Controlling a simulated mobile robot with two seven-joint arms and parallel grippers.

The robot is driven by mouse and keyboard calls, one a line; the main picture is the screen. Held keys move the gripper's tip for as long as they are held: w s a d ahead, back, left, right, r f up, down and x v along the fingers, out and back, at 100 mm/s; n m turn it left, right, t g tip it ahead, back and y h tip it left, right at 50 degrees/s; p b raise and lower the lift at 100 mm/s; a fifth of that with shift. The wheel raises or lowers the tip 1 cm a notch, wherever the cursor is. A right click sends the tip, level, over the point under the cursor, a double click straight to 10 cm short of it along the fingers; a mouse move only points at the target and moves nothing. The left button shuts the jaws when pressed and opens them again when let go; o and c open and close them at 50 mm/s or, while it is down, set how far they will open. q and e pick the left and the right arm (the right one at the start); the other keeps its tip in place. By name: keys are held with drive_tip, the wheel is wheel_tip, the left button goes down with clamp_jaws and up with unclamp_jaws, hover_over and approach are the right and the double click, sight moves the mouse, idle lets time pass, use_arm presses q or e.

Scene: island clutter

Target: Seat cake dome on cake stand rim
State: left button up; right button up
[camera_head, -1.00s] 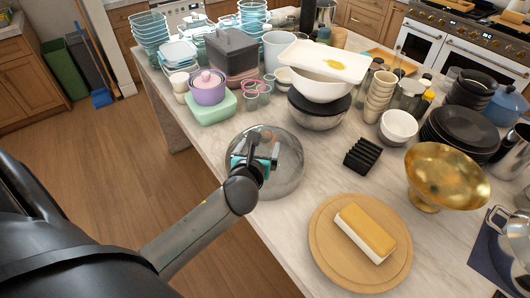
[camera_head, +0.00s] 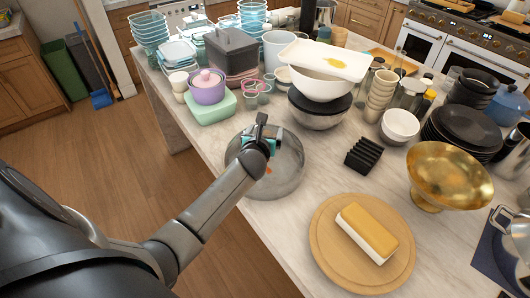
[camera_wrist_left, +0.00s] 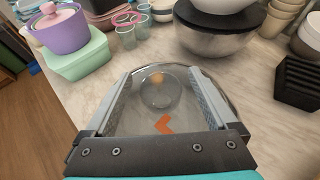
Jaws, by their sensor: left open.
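The clear glass dome (camera_head: 287,179) stands on the counter near its left edge, left of the round wooden stand. It also shows in the left wrist view (camera_wrist_left: 225,100), see-through, with a small tan spot and an orange mark visible. My left gripper (camera_head: 262,132) is over the dome's far part, open, its fingers spread over the dome in the wrist view (camera_wrist_left: 160,75). Contact with the glass cannot be told. The round wooden stand (camera_head: 335,262) lies flat and bears a yellow-topped white block cake (camera_head: 367,234). My right gripper is not in view.
A gold footed bowl (camera_head: 450,178) and a black slotted rack (camera_head: 364,154) stand to the right. A mint box with a purple pot (camera_head: 208,92) and a steel bowl (camera_head: 318,116) stand behind the dome. Bare counter lies between dome and stand.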

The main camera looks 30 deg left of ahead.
use_arm(q)
drive_tip(key=shift+x, duration=1.25)
drive_tip(key=shift+s, duration=0.1)
drive_tip(key=shift+c, duration=0.3)
clamp_jaws()
drive_tip(key=shift+r, duration=0.1)
